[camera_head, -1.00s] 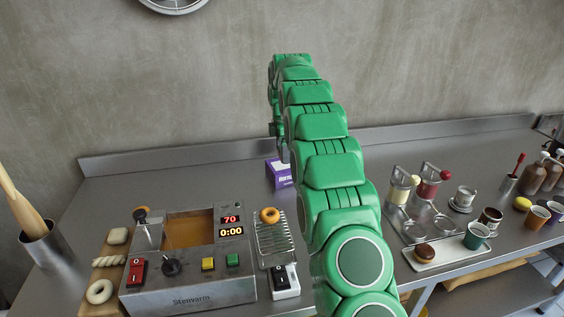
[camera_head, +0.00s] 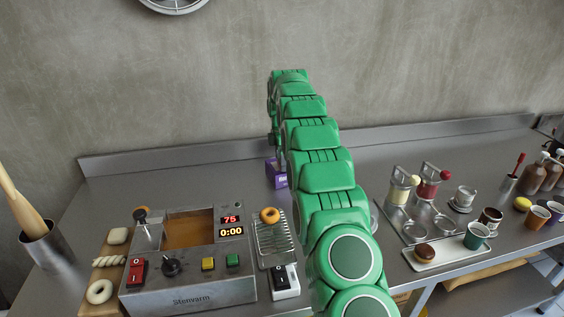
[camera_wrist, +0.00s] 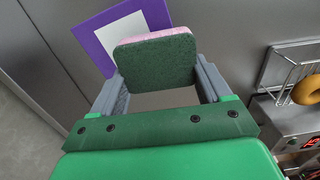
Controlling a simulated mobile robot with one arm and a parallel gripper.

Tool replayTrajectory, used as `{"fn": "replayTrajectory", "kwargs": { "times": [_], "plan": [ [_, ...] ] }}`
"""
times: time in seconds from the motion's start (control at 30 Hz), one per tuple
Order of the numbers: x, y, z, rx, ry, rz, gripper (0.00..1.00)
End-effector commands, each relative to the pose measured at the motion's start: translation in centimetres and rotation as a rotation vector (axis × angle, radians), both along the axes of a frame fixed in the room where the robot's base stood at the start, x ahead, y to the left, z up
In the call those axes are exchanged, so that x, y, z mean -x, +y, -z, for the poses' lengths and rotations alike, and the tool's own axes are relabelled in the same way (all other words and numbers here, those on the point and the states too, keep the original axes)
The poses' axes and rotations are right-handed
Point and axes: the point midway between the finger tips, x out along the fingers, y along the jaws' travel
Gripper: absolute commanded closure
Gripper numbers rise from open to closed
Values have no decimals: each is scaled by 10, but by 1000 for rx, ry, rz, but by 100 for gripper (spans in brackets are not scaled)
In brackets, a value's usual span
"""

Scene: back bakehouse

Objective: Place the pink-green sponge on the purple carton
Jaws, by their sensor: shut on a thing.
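The pink-green sponge (camera_wrist: 155,62) is between the two fingers of my gripper (camera_wrist: 160,88) in the wrist view, with its dark green face toward the camera and a pink strip along its top edge. My gripper is shut on it. The purple carton (camera_wrist: 93,42), with a white panel, lies behind the sponge and is partly covered by it. I cannot tell whether sponge and carton touch. In the head view the carton (camera_head: 277,175) stands on the counter near the back wall, partly hidden by my arm. The sponge is not visible there.
A fryer (camera_head: 190,285) with a readout stands left of my arm, beside a wire rack holding a doughnut (camera_head: 269,215). A tray (camera_head: 440,258) with a pastry, cups and bottles are on the right. The counter (camera_head: 125,195) left of the carton is clear.

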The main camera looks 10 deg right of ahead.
Motion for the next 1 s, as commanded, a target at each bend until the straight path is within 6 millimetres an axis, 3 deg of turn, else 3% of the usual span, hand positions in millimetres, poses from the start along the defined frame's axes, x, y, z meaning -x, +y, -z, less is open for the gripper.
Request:
{"fn": "replayTrajectory", "kwargs": {
  "times": [0.17, 0.53, 0.57, 0.7, 1.0],
  "plan": [
    [-1, 0, 12, 0, -4, 0, 55],
    [-1, 0, 15, 0, -3, 0, 55],
    [-1, 0, 16, 0, -3, 0, 21],
    [-1, 0, 15, 0, -3, 0, 0],
    [-1, 0, 14, 0, -3, 0, 0]
  ]
}}
